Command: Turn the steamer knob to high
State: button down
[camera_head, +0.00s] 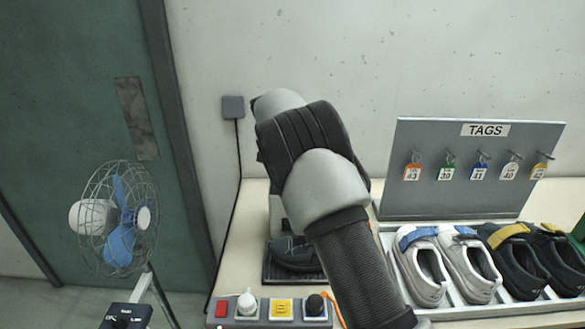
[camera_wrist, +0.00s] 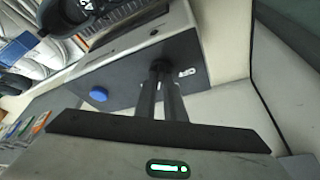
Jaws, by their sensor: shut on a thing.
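In the wrist view the steamer's dark front panel (camera_wrist: 125,80) fills the middle, set in a pale grey housing. My gripper (camera_wrist: 161,72) reaches it with two dark parallel fingers, close together and shut on a small dark knob on the panel. The fingers hide most of the knob, so its pointer and setting cannot be read. A small white mark (camera_wrist: 187,72) sits just right of the fingertips. A blue round button (camera_wrist: 98,93) is on the panel to the left. In the head view my arm hides the gripper and knob.
A black shoe (camera_head: 292,254) lies behind my arm. A control box (camera_head: 262,314) with red, white, yellow and black controls is at the table's front. A TAGS board (camera_head: 480,180) and a shoe rack (camera_head: 478,311) stand right. A fan (camera_head: 121,222) stands left.

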jog(key=m+p, duration=0.1)
jog(key=m, duration=0.1)
jog(key=m+g+h+p, duration=0.1)
jog(key=p, duration=0.1)
jog(key=shift+w+a+r+m, duration=0.1)
jog(key=shift+r+m, duration=0.1)
jog(key=shift+m, duration=0.2)
jog(key=shift+f+m+p, duration=0.1)
jog(key=shift+m+p, duration=0.45)
jog(key=shift+m, duration=0.05)
jog(key=shift+m+g, duration=0.3)
jog(key=c, duration=1.8)
grip_release()
jog(key=shift+c, duration=0.2)
jog(key=p+v, duration=0.1)
jog(key=v, duration=1.6)
jog(key=shift+a, duration=0.3)
